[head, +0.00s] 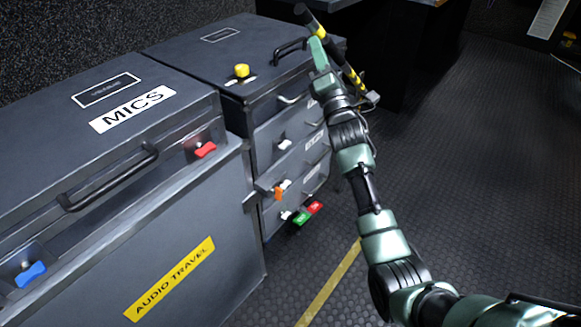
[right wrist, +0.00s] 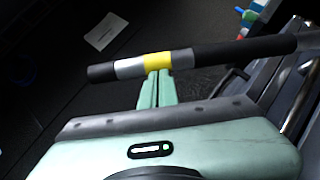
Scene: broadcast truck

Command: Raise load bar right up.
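The load bar (head: 346,72) is a black rod with yellow bands, slanting from upper left to lower right beyond the drawer case in the head view. In the right wrist view the bar (right wrist: 215,53) runs across the picture, with a yellow band and pale bands. My right gripper (head: 316,50) is at the bar, its green fingers against or just beside it. In the wrist view the fingers (right wrist: 158,88) lie together and end at the bar's edge. The bar crosses both fingers and does not appear to sit between them. Their very tips are hidden. My left gripper is out of view.
A dark MICS case (head: 200,240) with red and blue latches fills the left. A drawer case (head: 255,95) with a yellow knob (head: 242,71) and coloured tabs stands beside my right arm. The ribbed floor (head: 480,170) at right is clear.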

